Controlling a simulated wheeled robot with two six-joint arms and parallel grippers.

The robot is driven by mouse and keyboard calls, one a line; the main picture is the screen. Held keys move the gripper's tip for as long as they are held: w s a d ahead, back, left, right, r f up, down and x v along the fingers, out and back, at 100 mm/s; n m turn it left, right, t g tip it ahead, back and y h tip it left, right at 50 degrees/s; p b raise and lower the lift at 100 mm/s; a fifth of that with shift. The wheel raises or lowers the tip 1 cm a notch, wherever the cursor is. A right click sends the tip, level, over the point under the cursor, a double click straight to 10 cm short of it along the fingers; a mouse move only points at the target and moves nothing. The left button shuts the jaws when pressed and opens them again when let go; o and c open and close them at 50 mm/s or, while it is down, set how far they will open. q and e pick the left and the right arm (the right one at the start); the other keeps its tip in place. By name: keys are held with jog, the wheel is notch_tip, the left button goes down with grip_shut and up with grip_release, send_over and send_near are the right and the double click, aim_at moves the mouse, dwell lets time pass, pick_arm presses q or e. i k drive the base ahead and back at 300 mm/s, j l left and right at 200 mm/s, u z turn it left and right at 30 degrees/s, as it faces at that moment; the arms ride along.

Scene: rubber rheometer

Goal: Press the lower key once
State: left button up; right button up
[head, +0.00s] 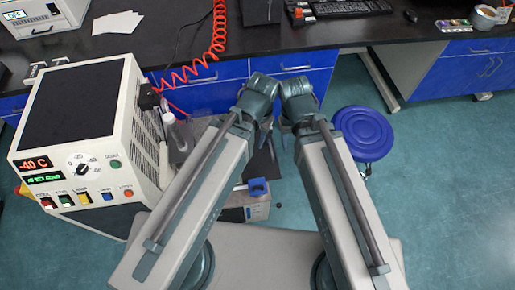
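A white box-shaped instrument (75,120) with a black top stands at the left. Its front has a red "-40 C" display (34,163), a green display (45,178), a black dial (82,169) and a bottom row of coloured keys (84,198). The key labels are too small to read surely, so I cannot tell which is the lower key. My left gripper (266,124) and my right gripper (289,127) are close together near the middle, right of the instrument and apart from it. Their fingers are mostly hidden by my wrists. I see nothing held.
A black bench (290,50) over blue drawers runs across the back, with a coiled red hose (205,60) and a keyboard (345,7). A clear bottle (175,132) stands right of the instrument. A blue stool (365,132) stands at the right; the floor beyond is clear.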

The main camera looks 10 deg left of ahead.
aim_at(107, 197)
jog(key=k, duration=0.65)
jog(key=u, duration=1.25)
jog(key=i+j+u, duration=0.3)
jog(key=i, duration=0.35)
jog(key=j, duration=0.1)
